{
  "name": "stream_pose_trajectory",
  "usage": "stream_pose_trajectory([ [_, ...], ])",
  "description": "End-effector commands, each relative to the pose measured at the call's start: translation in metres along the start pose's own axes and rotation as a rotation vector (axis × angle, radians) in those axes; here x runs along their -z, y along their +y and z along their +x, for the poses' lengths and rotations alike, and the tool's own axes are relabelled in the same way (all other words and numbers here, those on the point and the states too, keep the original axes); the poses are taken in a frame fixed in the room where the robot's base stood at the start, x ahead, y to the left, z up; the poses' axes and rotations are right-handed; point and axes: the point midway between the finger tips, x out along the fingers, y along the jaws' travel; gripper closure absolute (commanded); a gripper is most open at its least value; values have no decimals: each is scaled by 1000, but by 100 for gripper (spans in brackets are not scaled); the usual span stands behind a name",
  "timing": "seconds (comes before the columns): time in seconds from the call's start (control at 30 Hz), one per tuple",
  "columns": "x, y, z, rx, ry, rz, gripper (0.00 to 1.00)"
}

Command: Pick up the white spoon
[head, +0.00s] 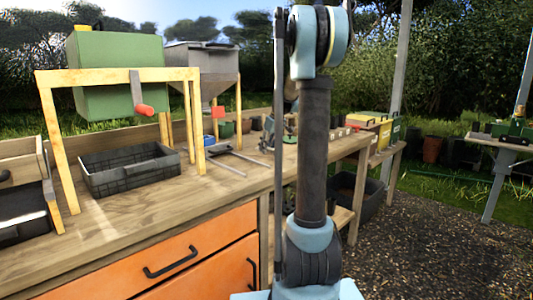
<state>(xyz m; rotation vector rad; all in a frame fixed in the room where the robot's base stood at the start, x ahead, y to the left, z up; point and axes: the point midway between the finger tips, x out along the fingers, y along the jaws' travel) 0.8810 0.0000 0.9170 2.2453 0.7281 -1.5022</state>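I cannot make out a white spoon in the head view. Thin grey tools (228,162) lie on the wooden workbench (130,228), right of the black crate, but I cannot tell what they are. My arm stands upright across the middle of the view and hides part of the bench behind it. My gripper does not show in this view.
A black crate (130,178) stands on the bench under a wooden frame (120,75) with a green box (115,80). A small blue item (210,141) sits near the back. Orange drawers (185,255) are below. Gravel ground (430,245) is open at right.

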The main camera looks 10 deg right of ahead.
Motion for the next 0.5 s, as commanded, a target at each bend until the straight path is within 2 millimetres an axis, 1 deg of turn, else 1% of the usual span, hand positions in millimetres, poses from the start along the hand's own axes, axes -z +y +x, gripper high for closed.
stream_pose_trajectory([
  [0.37, 0, 0, 2, 0, 0, -1, 64],
  [0.4, 0, 0, 1, 0, 0, -1, 73],
  [0.47, 0, -1, 2, 0, -1, -1, 87],
  [0.5, 0, -1, 2, 0, -1, -1, 96],
])
